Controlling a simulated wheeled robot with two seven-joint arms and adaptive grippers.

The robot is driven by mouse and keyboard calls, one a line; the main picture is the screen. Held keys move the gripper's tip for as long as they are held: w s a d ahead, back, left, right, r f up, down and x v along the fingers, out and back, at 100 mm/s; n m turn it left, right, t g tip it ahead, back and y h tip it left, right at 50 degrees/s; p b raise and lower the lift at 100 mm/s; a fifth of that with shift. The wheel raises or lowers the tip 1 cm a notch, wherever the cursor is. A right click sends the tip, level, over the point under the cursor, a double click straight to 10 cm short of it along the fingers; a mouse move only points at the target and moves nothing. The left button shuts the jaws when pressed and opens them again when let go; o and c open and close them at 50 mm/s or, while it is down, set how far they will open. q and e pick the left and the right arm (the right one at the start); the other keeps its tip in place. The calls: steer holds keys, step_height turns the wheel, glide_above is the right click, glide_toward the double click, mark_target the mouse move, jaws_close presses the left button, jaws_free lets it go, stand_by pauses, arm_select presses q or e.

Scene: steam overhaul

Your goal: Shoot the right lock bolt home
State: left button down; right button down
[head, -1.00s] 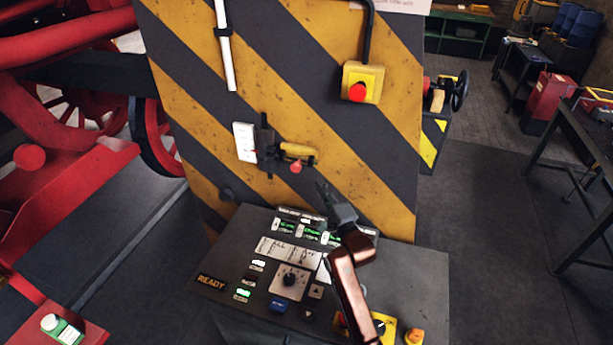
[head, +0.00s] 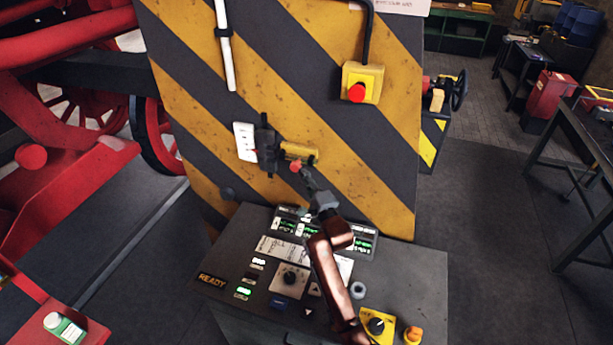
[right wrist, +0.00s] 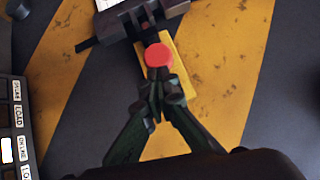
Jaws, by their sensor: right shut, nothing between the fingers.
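The lock bolt sits on the yellow-and-black striped panel (head: 350,190). It has a dark bracket (head: 266,147), a yellow bar (head: 300,151) reaching to the right and a red knob (head: 296,165) below the bar. My right gripper (head: 304,176) is shut and empty, its tips just below the red knob. In the right wrist view the red knob (right wrist: 158,55) lies just beyond the closed fingertips (right wrist: 162,88), in front of the yellow bar (right wrist: 181,62). I cannot tell whether the tips touch it. My left gripper is not in view.
A control console (head: 225,265) with lit buttons stands below the panel. A red emergency button (head: 356,92) in a yellow box is on the panel at upper right. A white label (head: 245,141) is beside the bracket. Red machinery (head: 60,120) stands at left.

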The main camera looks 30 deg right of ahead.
steer(key=shift+w+a, duration=1)
steer(key=shift+w, duration=0.15)
steer(key=shift+s+p, duration=0.1)
steer(key=shift+p, duration=0.2)
steer(key=shift+s+d, duration=0.1)
steer(key=shift+d, duration=0.1)
glide_toward(294, 170)
steer(key=s+d, duration=0.2)
steer(key=s, duration=0.3)
steer(key=shift+d+f, duration=0.1)
steer(key=shift+f, duration=0.3)
